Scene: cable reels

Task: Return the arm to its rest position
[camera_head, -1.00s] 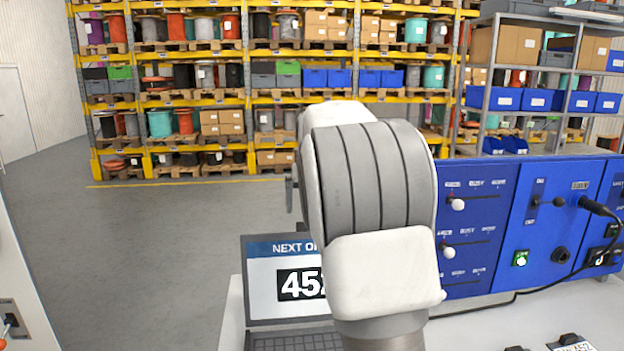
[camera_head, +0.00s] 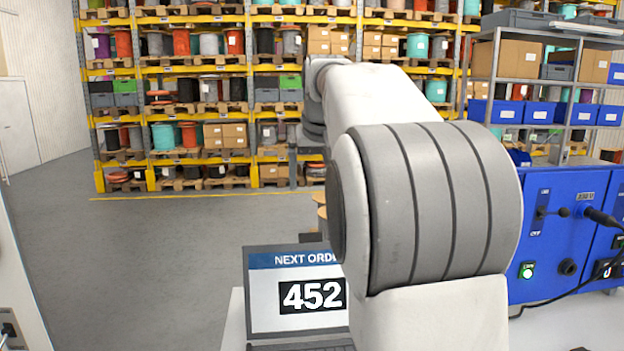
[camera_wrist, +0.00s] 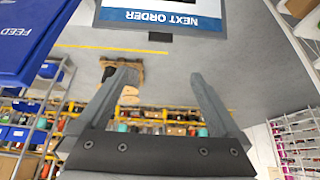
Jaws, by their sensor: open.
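My arm fills the middle of the head view, its large grey ribbed joint in front and a white link reaching away towards the racks. My gripper (camera_wrist: 161,74) shows in the wrist view, its two dark fingers wide apart with nothing between them. The wrist view is upside down, with the order screen at its top edge. In the head view my gripper cannot be made out clearly behind the arm.
The order screen (camera_head: 270,290) reading 452 stands left of my arm; it also shows in the wrist view (camera_wrist: 165,18). A blue control panel (camera_head: 540,265) with a cable stands at right. Pallet racks (camera_head: 200,80) line the back. Open floor (camera_head: 150,270) lies left.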

